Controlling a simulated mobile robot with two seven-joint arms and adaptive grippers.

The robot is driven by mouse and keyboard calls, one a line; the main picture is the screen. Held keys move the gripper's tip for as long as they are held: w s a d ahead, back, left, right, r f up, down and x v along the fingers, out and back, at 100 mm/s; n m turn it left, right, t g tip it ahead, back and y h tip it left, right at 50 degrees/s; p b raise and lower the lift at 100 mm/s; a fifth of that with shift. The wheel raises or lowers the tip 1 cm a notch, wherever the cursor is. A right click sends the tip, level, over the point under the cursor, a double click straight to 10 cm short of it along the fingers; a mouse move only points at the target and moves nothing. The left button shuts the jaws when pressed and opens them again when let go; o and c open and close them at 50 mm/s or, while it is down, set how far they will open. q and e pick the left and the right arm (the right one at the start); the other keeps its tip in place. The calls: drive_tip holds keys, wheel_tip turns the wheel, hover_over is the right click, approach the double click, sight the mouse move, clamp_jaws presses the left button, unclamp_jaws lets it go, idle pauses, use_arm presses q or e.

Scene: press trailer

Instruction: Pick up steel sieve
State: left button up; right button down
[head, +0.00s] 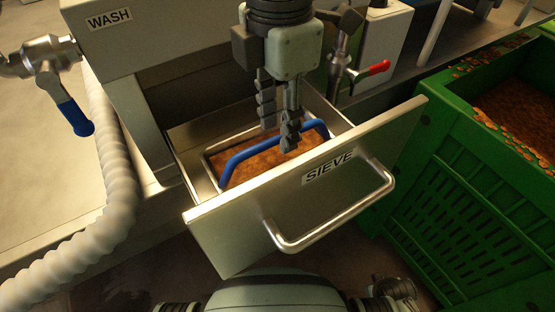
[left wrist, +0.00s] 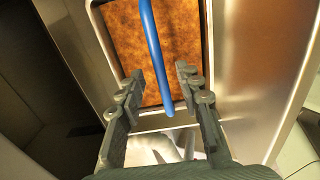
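The steel sieve (head: 211,153) lies inside the open drawer marked SIEVE (head: 310,188). It has a steel rim, a brown-orange mesh or filling and a blue handle (head: 245,155) arching over it. My left gripper (head: 278,138) points down over the drawer, its fingers by the handle's right part. In the left wrist view, my left gripper (left wrist: 158,83) is open, with the blue handle (left wrist: 154,50) between or just beyond the fingertips; contact is not visible. The sieve's brown surface (left wrist: 123,40) fills the top middle there. My right gripper is not clearly in view.
The drawer front has a steel bar handle (head: 335,222). A green crate (head: 440,190) with brown-orange bits stands at the right. A valve with a blue lever (head: 75,117), a ribbed white hose (head: 110,180) and the WASH panel (head: 150,35) are at the left. A red-levered tap (head: 372,71) is behind.

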sight(278, 136)
use_arm(q)
drive_tip(key=shift+f, duration=1.6)
drive_tip(key=shift+c, duration=0.4)
clamp_jaws()
drive_tip(key=shift+r, duration=0.1)
